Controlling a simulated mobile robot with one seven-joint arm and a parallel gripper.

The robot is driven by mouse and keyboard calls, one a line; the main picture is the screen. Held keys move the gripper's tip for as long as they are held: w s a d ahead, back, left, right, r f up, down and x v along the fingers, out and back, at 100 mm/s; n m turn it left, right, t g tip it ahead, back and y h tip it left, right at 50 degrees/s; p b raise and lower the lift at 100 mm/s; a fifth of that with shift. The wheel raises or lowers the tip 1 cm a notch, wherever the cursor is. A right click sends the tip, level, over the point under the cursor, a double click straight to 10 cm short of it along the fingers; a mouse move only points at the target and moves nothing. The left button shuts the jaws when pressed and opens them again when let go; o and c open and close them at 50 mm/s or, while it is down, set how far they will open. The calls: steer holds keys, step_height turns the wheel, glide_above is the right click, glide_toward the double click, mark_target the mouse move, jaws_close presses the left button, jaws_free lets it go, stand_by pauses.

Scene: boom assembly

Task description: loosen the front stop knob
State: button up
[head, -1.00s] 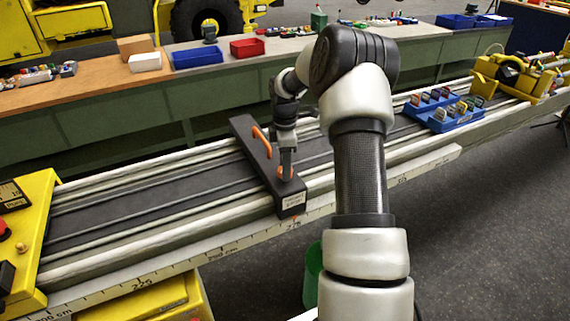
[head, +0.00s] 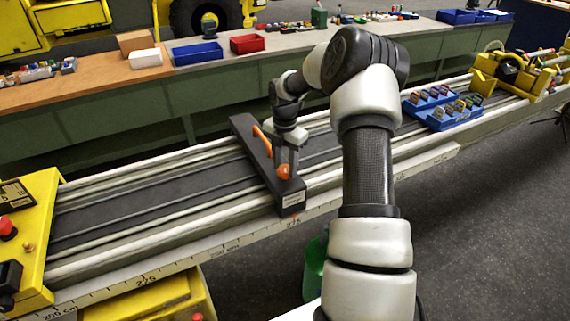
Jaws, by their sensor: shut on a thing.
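The front stop (head: 240,124) is a dark bar lying across the rails of the long boom, with an orange handle (head: 262,141) on top and a white label (head: 292,198) at its near end. The orange knob (head: 284,171) sits on the bar near the labelled end. My gripper (head: 284,165) points down over the knob and is shut on it. The gripper hides the knob's upper part, and the fingertips are small and hard to make out.
A yellow unit with a red button (head: 7,228) stands at the boom's left end. Blue trays of coloured pieces (head: 441,107) and a yellow carriage (head: 512,72) sit farther right. A bench with bins (head: 197,53) runs behind. A scale (head: 150,277) lines the front edge.

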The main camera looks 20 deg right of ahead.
mark_target(285, 168)
steer(key=shift+n, duration=0.3)
steer(key=o, duration=1.1)
steer(key=shift+c, duration=0.2)
steer(key=shift+r, duration=0.1)
step_height(285, 168, up, 17)
steer(key=shift+r, duration=0.15)
